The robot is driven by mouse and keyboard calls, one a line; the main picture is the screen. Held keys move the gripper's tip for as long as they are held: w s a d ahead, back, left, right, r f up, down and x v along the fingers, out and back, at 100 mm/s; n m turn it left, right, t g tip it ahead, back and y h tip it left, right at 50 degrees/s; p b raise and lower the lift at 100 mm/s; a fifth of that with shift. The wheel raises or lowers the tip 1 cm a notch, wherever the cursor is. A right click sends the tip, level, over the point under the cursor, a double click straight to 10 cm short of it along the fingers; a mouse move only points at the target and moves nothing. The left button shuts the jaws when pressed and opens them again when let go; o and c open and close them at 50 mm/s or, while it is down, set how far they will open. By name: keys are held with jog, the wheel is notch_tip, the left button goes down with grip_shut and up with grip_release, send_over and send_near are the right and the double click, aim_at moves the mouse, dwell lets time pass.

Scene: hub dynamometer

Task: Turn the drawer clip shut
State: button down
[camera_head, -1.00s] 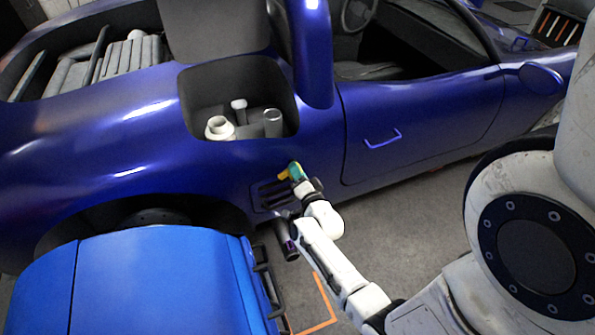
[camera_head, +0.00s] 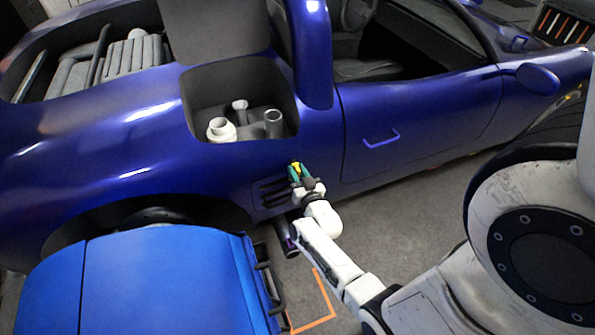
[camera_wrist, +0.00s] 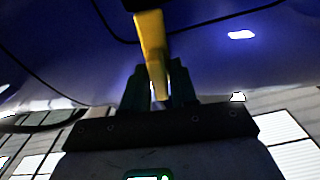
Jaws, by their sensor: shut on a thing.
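The yellow clip (camera_head: 296,166) is at the side of the blue car, by the upper right of a slotted panel (camera_head: 268,190). My gripper (camera_head: 300,175), with green fingers, is shut on the clip. In the wrist view the yellow clip (camera_wrist: 152,52) is a narrow bar running upward from between the dark fingers (camera_wrist: 159,92), slightly tilted. Its far end meets a dark part at the top edge. I cannot tell which panel edge the clip bears on.
A blue cart (camera_head: 150,285) with a dark handle stands at the lower left. An open recess in the car (camera_head: 215,85) holds white and grey cylinders. A door handle (camera_head: 381,140) is to the right.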

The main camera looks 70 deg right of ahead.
jog(key=shift+n, duration=0.6)
jog(key=shift+f+n, duration=0.1)
jog(key=shift+n, duration=0.2)
jog(key=c, duration=1.1)
grip_release()
jog(key=p+v, duration=0.1)
jog(key=v, duration=1)
jog(key=shift+p, duration=0.4)
